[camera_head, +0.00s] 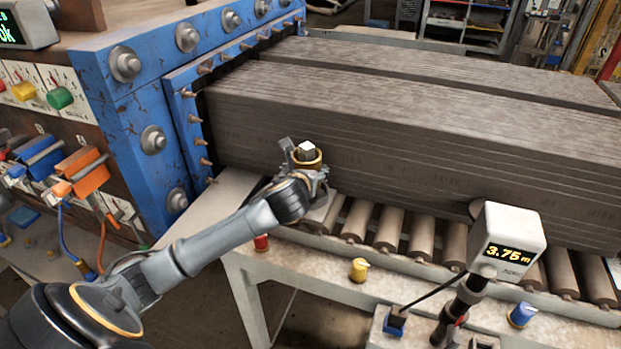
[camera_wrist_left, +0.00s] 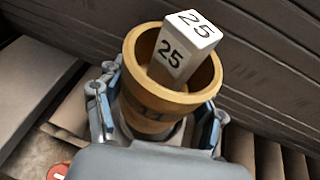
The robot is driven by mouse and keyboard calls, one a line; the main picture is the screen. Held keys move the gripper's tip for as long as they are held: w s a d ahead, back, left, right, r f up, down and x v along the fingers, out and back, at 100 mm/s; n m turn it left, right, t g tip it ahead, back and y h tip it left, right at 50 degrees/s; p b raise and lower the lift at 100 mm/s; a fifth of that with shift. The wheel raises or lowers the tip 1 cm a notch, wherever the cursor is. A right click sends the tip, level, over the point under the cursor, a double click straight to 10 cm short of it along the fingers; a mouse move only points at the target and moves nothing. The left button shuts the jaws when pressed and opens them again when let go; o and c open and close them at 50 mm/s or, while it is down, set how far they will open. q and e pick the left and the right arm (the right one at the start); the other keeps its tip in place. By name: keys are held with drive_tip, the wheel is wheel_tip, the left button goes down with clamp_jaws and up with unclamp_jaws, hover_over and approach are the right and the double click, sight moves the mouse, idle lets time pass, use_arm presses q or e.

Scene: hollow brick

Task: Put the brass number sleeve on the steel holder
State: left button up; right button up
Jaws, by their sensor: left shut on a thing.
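The brass number sleeve (camera_head: 317,163) is at the front of the wet brick column, near the blue die. In the left wrist view the sleeve (camera_wrist_left: 153,108) is a wide-mouthed brass cup with dark marks low on its side. A pale square post marked 25 (camera_wrist_left: 176,62) stands up out of its mouth, leaning against the inside. My left gripper (camera_wrist_left: 158,122) is shut on the sleeve, a finger on each side. A grey piece (camera_head: 318,208), perhaps the steel holder, shows below the gripper; whether the sleeve touches it is hidden. My right gripper is not in view.
The clay columns (camera_head: 400,120) lie close behind my gripper on a roller conveyor (camera_head: 390,230). The blue die frame (camera_head: 140,110) stands left. A display reading 3.75 m (camera_head: 508,240) stands right. Red (camera_head: 261,243), yellow (camera_head: 358,270) and blue (camera_head: 522,315) pieces sit on the front rail.

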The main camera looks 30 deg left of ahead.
use_arm(q)
drive_tip(key=shift+w+d+f, duration=0.3)
drive_tip(key=shift+f, duration=0.05)
wheel_tip(320, 180, down, 2)
drive_tip(key=shift+d+f+p, duration=0.1)
drive_tip(key=shift+p, duration=0.55)
drive_tip(key=shift+f, duration=0.6)
drive_tip(key=o, duration=1.6)
drive_tip(key=shift+f, duration=0.1)
drive_tip(key=b+v, duration=0.2)
drive_tip(key=v, duration=1)
